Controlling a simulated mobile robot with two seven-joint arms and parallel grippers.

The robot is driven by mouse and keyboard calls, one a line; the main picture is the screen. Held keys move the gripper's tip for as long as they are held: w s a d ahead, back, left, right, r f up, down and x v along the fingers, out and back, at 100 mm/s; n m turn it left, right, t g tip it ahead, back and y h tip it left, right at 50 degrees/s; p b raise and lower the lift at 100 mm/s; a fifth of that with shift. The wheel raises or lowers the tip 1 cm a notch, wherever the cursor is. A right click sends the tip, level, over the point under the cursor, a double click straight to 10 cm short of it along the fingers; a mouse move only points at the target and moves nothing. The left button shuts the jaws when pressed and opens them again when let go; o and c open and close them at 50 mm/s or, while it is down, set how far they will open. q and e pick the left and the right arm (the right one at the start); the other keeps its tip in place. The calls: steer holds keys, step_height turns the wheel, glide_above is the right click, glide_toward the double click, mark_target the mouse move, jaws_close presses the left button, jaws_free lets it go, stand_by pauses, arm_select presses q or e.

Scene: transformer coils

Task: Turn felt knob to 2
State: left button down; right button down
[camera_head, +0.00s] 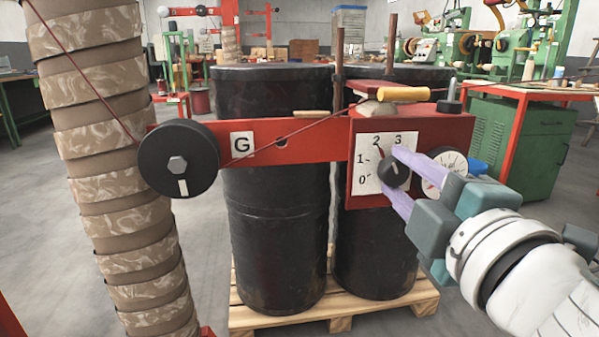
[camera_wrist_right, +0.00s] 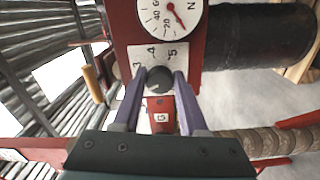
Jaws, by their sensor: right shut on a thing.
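The black felt knob (camera_head: 393,174) sits on a white scale plate (camera_head: 368,182) on the front of a red box. My left gripper is not in view.
A round gauge (camera_head: 447,168) is close beside the right gripper. A red arm (camera_head: 308,140) carries a black roller (camera_head: 178,158) and a G label. A tan wrapped coil (camera_head: 115,160) stands left. Black drums (camera_head: 275,230) stand behind on a wooden pallet (camera_head: 285,315).

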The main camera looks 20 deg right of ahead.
stand_by(0.4)
steer(key=c, duration=0.5)
jaws_free()
steer(key=b+v, duration=0.2)
steer(key=v, duration=0.8)
steer(key=shift+b, duration=0.4)
steer(key=shift+d, duration=0.1)
